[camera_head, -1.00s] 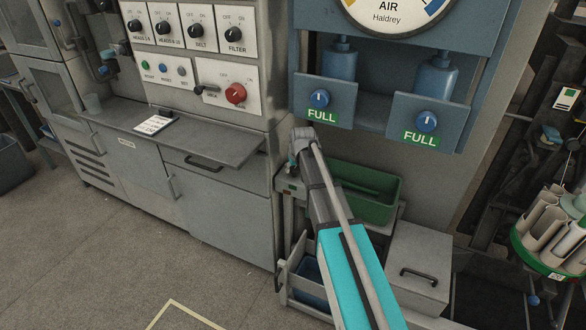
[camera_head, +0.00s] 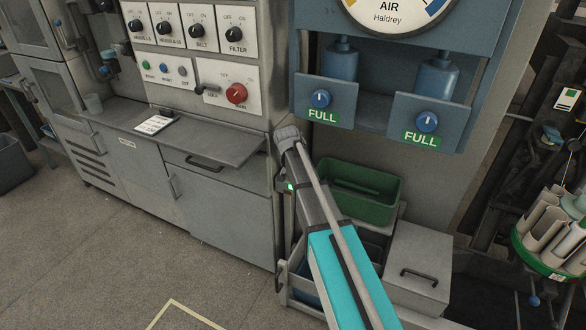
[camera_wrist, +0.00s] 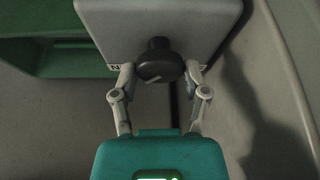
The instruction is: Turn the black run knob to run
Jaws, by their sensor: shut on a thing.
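The black run knob (camera_wrist: 160,62) sticks out from a pale grey plate (camera_wrist: 160,18) in the wrist view. A short pale line shows on its lower face. My gripper (camera_wrist: 160,72) has one finger on each side of the knob and is shut on it. Parts of dark letters show on the plate beside both fingertips, mostly hidden by the fingers, so I cannot read which setting the knob points to. In the head view my arm hides the knob and most of my gripper.
A green bin (camera_head: 377,212) stands right of my arm. A grey cabinet with a shelf (camera_head: 208,143) is on the left, under a panel of black switches and a red knob (camera_head: 236,93). Two blue knobs marked FULL (camera_head: 321,98) are above. Open floor lies front left.

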